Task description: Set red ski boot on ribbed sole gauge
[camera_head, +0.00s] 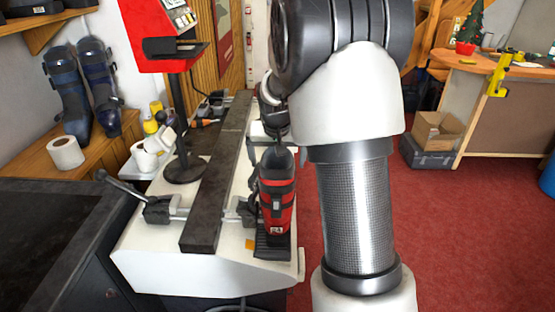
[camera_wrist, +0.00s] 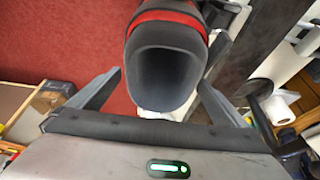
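The red ski boot (camera_head: 277,195) with black parts stands upright in the head view. Its sole is at the dark ribbed sole gauge (camera_head: 272,247) on the front right of the white bench; I cannot tell whether it rests fully on it. In the wrist view I look down into the boot's dark open cuff (camera_wrist: 168,75). My gripper (camera_wrist: 160,78) has its two fingers spread wide, one on either side of the cuff, with no clear grip on it. In the head view my arm hides much of the gripper.
A long dark bar (camera_head: 215,185) runs along the white bench (camera_head: 200,265), left of the boot. A clamp with a lever (camera_head: 155,208) sits left of it. A red device on a post (camera_head: 180,110) stands behind. Red carpet lies open to the right.

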